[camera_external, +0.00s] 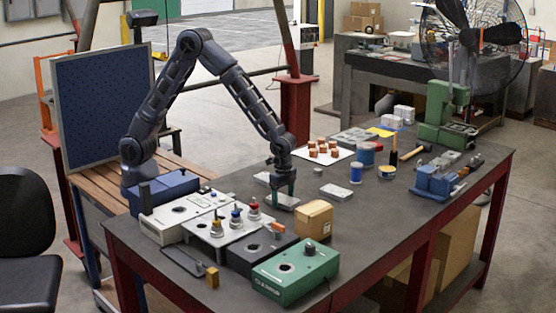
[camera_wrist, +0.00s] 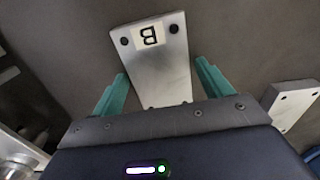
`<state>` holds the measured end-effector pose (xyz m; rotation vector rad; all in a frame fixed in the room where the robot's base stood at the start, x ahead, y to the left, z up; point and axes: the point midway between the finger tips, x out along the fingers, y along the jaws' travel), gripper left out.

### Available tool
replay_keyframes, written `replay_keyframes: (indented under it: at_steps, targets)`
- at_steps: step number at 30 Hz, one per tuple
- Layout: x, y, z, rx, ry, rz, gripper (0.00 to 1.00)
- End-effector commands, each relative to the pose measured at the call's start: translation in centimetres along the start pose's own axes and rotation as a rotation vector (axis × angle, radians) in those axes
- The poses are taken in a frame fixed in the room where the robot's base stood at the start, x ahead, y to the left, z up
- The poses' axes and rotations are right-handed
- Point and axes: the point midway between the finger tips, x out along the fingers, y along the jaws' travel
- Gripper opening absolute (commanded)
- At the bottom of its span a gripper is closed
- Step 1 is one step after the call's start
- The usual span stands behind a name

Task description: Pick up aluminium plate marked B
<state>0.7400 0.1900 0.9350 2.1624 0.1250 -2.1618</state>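The aluminium plate marked B (camera_wrist: 165,78) is a light grey rectangular block lying on the dark tabletop. Its white label with a black B faces up, upside down in the wrist view, with dark holes at the corners. In the external view the plate beneath my gripper (camera_external: 284,203) is partly hidden by the fingers. My gripper (camera_wrist: 162,68) is open, with its green fingers on either side of the plate's near part and narrow gaps showing. In the external view my gripper (camera_external: 284,188) points down at the plate. Whether the plate touches a finger is unclear.
Another light plate (camera_wrist: 295,100) lies to the right in the wrist view. In the external view, one plate (camera_external: 336,192) lies right of my gripper and another (camera_external: 263,178) lies behind-left. A cardboard box (camera_external: 313,220) and a grey device with colored knobs (camera_external: 215,232) stand close in front.

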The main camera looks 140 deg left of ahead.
Motion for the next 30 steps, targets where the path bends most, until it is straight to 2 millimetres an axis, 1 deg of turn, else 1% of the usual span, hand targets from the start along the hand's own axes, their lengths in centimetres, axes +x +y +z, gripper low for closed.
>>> replay_keyframes:
  at_steps: [1, 5, 6, 8, 16, 20, 23, 26, 30]
  targets:
    - [0.0, 0.0, 0.0, 0.0, 0.0, 0.0, 0.68]
    - [0.0, 0.0, 0.0, 0.0, 0.0, 0.0, 0.42]
    - [0.0, 0.0, 0.0, 0.0, 0.0, 0.0, 0.34]
    - [0.0, 0.0, 0.0, 0.0, 0.0, 0.0, 0.24]
    - [-0.2, 0.0, -0.1, 0.0, 0.001, 0.0, 0.24]
    - [-1.2, 0.0, -0.1, 0.001, 0.002, -0.001, 0.24]
    - [-2.8, 0.0, -0.1, 0.001, 0.004, -0.002, 0.24]
    - [-4.9, 0.0, -0.1, 0.001, 0.005, -0.002, 0.24]
    - [-8.5, 0.0, -0.1, 0.001, 0.006, -0.002, 0.24]
